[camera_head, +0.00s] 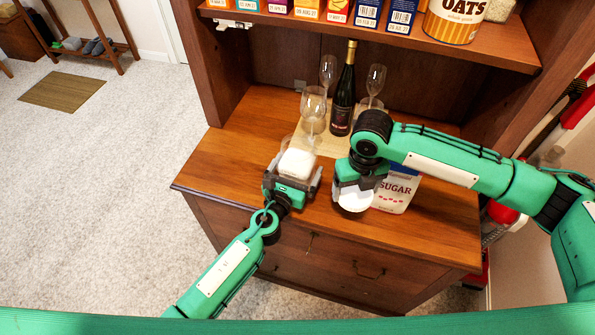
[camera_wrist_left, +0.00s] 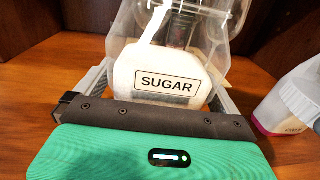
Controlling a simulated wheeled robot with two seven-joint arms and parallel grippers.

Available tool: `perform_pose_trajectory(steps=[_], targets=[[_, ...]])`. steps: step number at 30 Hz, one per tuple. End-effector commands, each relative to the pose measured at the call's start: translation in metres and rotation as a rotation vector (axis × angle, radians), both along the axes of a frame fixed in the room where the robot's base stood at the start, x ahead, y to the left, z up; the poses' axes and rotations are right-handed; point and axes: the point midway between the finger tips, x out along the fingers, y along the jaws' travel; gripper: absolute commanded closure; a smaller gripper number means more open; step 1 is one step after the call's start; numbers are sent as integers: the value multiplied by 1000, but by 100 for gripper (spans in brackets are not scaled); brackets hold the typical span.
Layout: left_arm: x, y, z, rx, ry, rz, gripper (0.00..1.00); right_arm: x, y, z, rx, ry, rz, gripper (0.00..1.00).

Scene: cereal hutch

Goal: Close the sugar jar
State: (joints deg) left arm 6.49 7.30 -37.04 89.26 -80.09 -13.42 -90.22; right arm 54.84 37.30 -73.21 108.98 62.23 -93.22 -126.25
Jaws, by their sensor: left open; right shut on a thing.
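The sugar jar (camera_head: 298,162) stands on the wooden counter; its white contents show through clear walls. In the left wrist view the jar (camera_wrist_left: 165,70) faces me with its SUGAR label. My left gripper (camera_head: 294,170) is open, with its fingers on either side of the jar; I cannot tell whether they touch it. My right gripper (camera_head: 357,186) is to the right of the jar, shut on a round white lid (camera_head: 354,200). The lid is apart from the jar. The right gripper's fingertips are partly hidden by its own body.
A sugar bag (camera_head: 397,193) stands just right of the lid. Behind the jar are a dark wine bottle (camera_head: 343,95) and several wine glasses (camera_head: 313,108) on a light board. A shelf (camera_head: 440,45) with packets and an oats tin (camera_head: 453,20) overhangs the back. The counter's left side is clear.

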Motion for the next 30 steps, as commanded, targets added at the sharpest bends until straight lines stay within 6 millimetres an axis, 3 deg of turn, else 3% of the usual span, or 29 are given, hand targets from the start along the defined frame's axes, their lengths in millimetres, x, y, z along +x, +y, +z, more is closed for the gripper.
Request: perform_pose_trajectory(steps=[12,22,30], targets=[[5,-2,-1,0,1,0,0,0,0,0,0,0,0,42],[5,-2,-1,0,1,0,64,0,0,0,0,0,0,42],[6,-2,3,-1,-3,0,64,0,0,1,0,0,0,42]])
